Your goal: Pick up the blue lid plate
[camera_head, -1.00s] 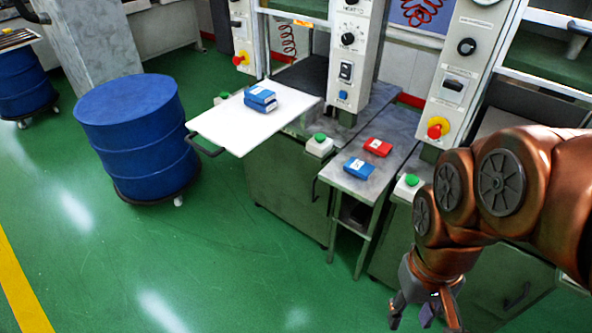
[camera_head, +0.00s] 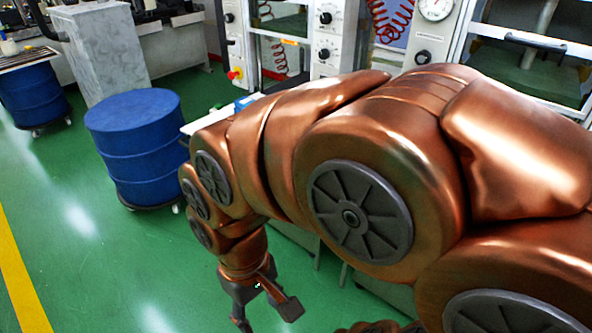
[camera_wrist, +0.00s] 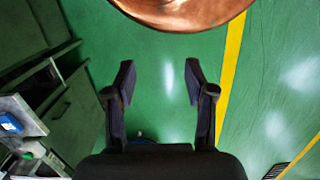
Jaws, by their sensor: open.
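My gripper (camera_head: 268,305) hangs in the lower middle of the head view, over the green floor. In the wrist view my gripper (camera_wrist: 160,82) is open, with nothing between its fingers. A blue piece (camera_wrist: 10,122) lies on a grey side table (camera_wrist: 24,113) at the left edge of the wrist view, well apart from the fingers. Another bit of blue (camera_head: 246,101) shows on a white board (camera_head: 205,121) in the head view, mostly hidden behind my arm. I cannot tell which blue piece is the lid plate.
A blue drum (camera_head: 138,160) on a wheeled base stands left of the board. Machine panels (camera_head: 325,40) line the back. Green cabinets (camera_wrist: 75,115) stand beside the side table, near a green button (camera_wrist: 33,148). Open floor lies to the left, with a yellow line (camera_head: 25,285).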

